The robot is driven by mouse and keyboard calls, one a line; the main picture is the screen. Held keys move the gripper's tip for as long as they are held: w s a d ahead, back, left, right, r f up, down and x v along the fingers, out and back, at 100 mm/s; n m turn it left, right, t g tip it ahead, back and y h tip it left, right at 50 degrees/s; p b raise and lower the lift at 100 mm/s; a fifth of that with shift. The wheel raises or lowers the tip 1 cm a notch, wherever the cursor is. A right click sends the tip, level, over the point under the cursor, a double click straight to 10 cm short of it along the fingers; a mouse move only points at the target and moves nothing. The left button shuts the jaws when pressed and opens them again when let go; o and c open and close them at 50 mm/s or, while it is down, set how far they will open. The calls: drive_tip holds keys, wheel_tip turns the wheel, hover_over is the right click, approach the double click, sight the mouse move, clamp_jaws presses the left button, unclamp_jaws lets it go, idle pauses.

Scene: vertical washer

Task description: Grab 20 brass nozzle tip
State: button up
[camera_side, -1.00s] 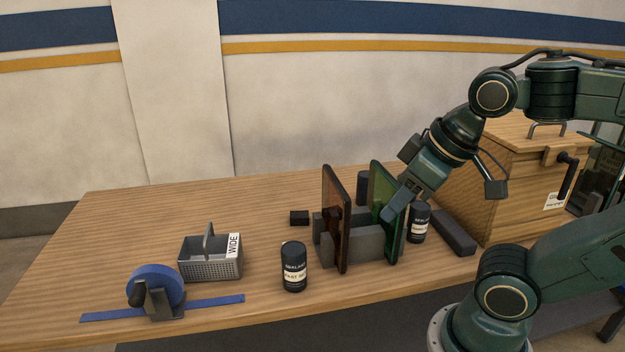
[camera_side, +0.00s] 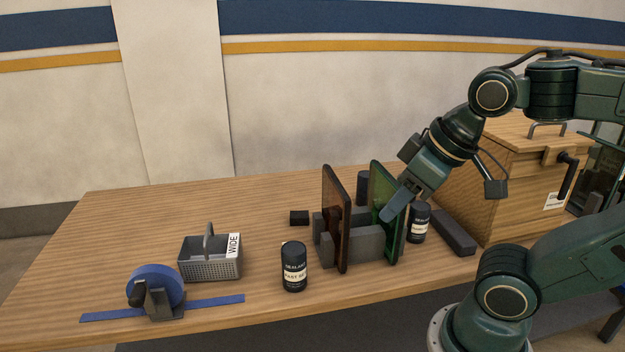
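No brass nozzle tip can be made out in the side view. My gripper (camera_side: 392,212) points down and to the left beside the upper part of a green translucent panel (camera_side: 378,190). Its fingers appear as one blue-grey shape, so the gap between them and anything held there are hidden. The green panel and an amber-brown panel (camera_side: 337,205) stand upright in a grey rack (camera_side: 362,245). A grey wire-style basket (camera_side: 208,268) with a handle and a "WIDE" label stands on the left of the table; its inside is mostly hidden.
A dark sealant canister (camera_side: 294,267) stands left of the rack, another canister (camera_side: 419,222) to its right. A blue tape dispenser (camera_side: 155,288), black block (camera_side: 299,218), dark bar (camera_side: 453,232) and wooden cabinet (camera_side: 520,190) also stand here. The table's back left (camera_side: 150,215) is clear.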

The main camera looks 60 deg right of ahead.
drive_tip(key=shift+w+r, duration=0.1)
drive_tip(key=w+d+r+n+g, duration=0.1)
drive_tip(key=w+d+r+n, duration=0.2)
drive_tip(key=w, duration=0.8)
drive_tip(key=w+d+f+n, duration=0.1)
drive_tip(key=w+d, duration=1)
drive_tip(key=shift+n+g+y, duration=0.5)
drive_tip(key=shift+n+y, duration=0.3)
drive_tip(key=shift+y, duration=0.1)
drive_tip(key=w+d+f, duration=0.1)
drive_tip(key=d+f, duration=0.1)
drive_tip(key=d, duration=0.2)
drive_tip(key=w+d+f, duration=0.2)
drive_tip(key=d, duration=0.2)
drive_tip(key=w+d+f, duration=0.2)
drive_tip(key=d+f, duration=0.1)
drive_tip(key=d, duration=0.1)
drive_tip(key=shift+w, duration=0.25)
drive_tip(key=s+d+f+n+y, duration=0.1)
drive_tip(key=d+f+n, duration=0.1)
drive_tip(key=d+f, duration=1)
drive_tip(key=shift+s+d+f, duration=0.15)
drive_tip(key=shift+s+d, duration=0.25)
drive_tip(key=shift+d, duration=0.7)
drive_tip(key=shift+f, duration=0.1)
